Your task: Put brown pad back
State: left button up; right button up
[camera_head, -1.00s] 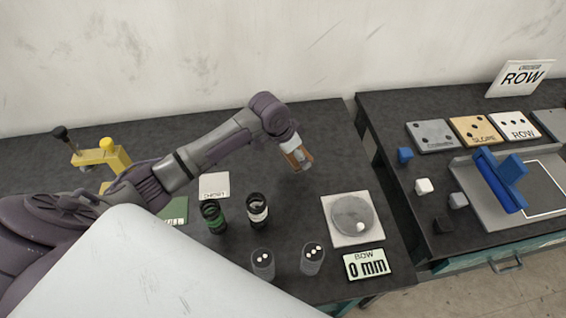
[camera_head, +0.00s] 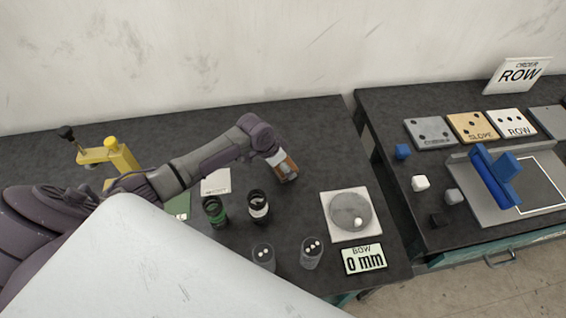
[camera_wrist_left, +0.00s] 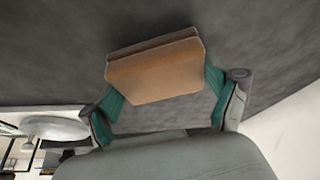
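The brown pad (camera_wrist_left: 155,75) is a flat block between the two green-lined fingers of my left gripper (camera_wrist_left: 160,98) in the left wrist view. The fingers press on its two ends. In the head view the pad (camera_head: 287,166) shows at the tip of my left gripper (camera_head: 288,174), low over or at the dark table; I cannot tell whether it touches. My right gripper is not in view.
The table (camera_head: 310,140) is bare around the pad. A second table (camera_head: 400,190) is at right, beyond a gap.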

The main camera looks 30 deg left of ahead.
pick_arm(q)
jog(key=shift+o, duration=1.1)
jog(key=shift+r, duration=0.3)
jog(key=b+v, duration=0.1)
jog(key=v, duration=1)
jog(key=shift+s+r, duration=0.15)
jog(key=shift+r, duration=0.15)
jog(key=shift+s+f, duration=0.1)
